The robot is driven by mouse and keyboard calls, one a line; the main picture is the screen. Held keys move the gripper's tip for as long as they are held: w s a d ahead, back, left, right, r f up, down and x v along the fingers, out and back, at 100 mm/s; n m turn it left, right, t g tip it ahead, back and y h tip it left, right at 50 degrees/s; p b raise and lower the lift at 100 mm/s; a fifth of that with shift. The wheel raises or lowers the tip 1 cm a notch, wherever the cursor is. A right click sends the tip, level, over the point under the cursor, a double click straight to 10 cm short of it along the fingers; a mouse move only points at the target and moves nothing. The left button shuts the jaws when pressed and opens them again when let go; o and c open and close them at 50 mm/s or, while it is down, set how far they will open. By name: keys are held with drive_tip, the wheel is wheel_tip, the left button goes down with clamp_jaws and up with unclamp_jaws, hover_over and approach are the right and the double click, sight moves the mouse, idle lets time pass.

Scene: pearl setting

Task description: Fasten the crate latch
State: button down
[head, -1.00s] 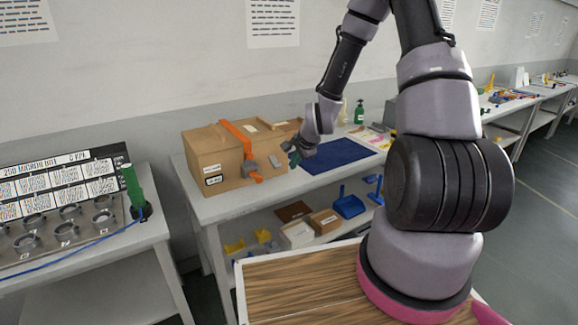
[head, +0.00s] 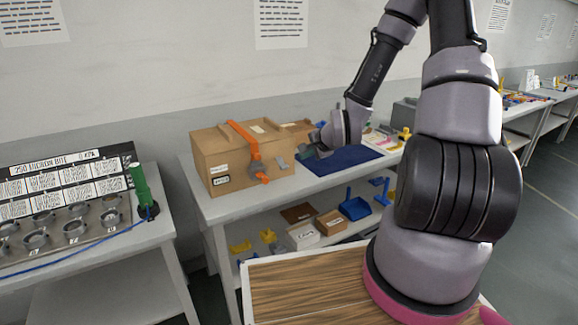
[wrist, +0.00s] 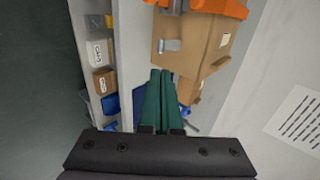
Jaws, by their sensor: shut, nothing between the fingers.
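The crate (head: 215,162) is a brown box on the table, with an orange strap (head: 243,134) running over its lid and down its front. A grey latch (head: 257,169) sits on the strap at the front, with the orange strap end below it. A small grey plate (head: 281,163) is on the front face to the right, and it also shows in the wrist view (wrist: 169,45). My gripper (head: 303,153) is just right of the crate, above the blue mat. In the wrist view its green fingers (wrist: 160,74) are together and empty, pointing at the crate's side near the plate.
A blue mat (head: 345,163) lies right of the crate. The shelf below holds a white box (head: 303,235), a brown box (head: 331,222) and a blue dustpan (head: 354,207). A rack with a green cylinder (head: 141,187) stands on the left bench. The floor at right is clear.

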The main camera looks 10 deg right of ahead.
sight(285, 167)
idle(0.3)
drive_tip(key=x, duration=1.4)
drive_tip(key=shift+a+f, duration=0.1)
